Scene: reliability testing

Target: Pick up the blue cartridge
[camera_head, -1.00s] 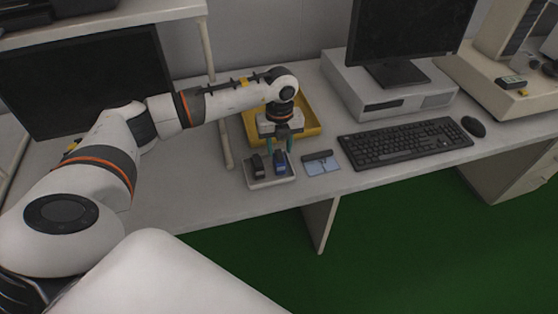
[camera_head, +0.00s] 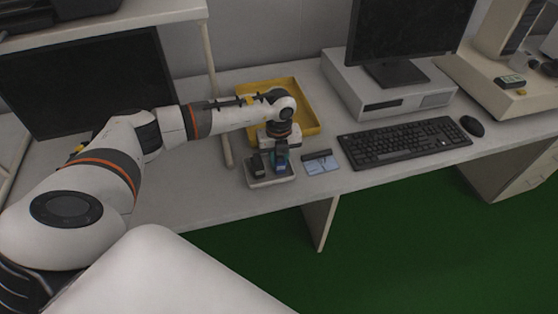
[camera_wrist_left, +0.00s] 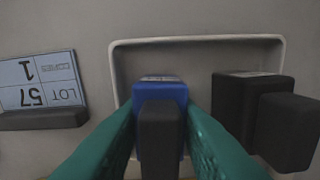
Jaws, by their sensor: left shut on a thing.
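The blue cartridge (camera_wrist_left: 160,90) has a black front part and stands upright in a small white tray (camera_wrist_left: 195,40). In the head view the cartridge (camera_head: 281,167) is partly hidden by my left gripper (camera_head: 279,158). In the left wrist view, the green fingers of my left gripper (camera_wrist_left: 160,125) are shut on its two sides. The head view shows the tray (camera_head: 270,184) at the table's front edge. My right gripper does not show.
A black cartridge (camera_wrist_left: 265,115) stands beside the blue one in the tray. A label card on a dark stand (camera_head: 320,163) lies to the right of the tray. A yellow bin (camera_head: 312,118) is behind, and a keyboard (camera_head: 403,143) is farther right.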

